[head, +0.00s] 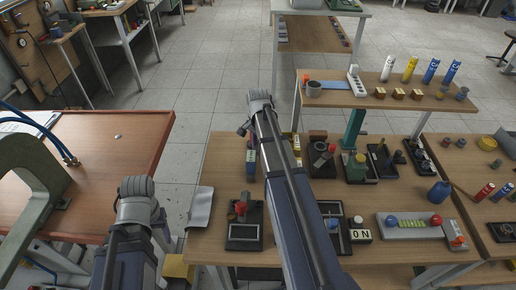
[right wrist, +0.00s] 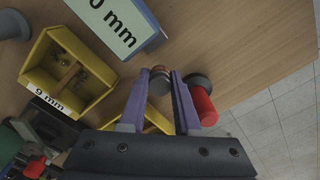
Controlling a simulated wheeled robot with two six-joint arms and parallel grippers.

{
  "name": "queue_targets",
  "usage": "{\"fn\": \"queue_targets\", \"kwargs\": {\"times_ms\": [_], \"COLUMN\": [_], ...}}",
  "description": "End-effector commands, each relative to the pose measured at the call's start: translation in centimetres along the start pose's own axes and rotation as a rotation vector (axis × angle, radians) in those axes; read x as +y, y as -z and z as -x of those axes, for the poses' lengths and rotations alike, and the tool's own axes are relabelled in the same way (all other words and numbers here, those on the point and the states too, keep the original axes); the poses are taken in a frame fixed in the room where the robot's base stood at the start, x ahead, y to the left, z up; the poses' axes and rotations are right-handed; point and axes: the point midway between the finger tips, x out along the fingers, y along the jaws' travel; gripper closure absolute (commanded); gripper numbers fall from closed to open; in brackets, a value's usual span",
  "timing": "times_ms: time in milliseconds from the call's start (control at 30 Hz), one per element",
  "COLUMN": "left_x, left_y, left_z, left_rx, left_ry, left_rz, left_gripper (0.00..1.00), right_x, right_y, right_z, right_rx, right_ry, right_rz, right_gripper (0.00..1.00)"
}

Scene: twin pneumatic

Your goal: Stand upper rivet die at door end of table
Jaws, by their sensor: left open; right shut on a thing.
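A red cylinder with a grey end (right wrist: 204,100) is close beside the right finger. A yellow bin (right wrist: 68,74) marked "9 mm" and a blue-edged sign (right wrist: 118,22) are near. Fixtures, including a grey tray with balls (head: 420,232), crowd the table's right side. Tiled floor lies beyond.

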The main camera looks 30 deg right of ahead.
Motion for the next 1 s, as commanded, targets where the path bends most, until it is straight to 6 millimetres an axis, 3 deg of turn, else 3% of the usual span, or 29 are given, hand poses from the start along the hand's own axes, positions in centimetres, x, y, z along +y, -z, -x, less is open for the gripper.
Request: {"fn": "queue_targets", "kwargs": {"times_ms": [33,500,1000], "left_x": [-0.1,-0.8,-0.8], "left_y": [-0.1,-0.5,-0.5], "left_z": [1.2,8.0,8.6], "left_rx": [0.000,0.000,0.000], "left_ry": [0.000,0.000,0.000], "left_rz": [0.000,0.000,0.000], "left_gripper": [0.40,0.40,0.40], "right_x": [0.0,0.0,0.0], "right_y": [0.0,0.0,0.0], "right_z": [1.2,8.0,8.6], "right_rx": [0.000,0.000,0.000], "right_ry": [0.000,0.000,0.000], "right_rz": [0.000,0.000,0.000], "right_gripper": [1.00,1.00,1.00]}}
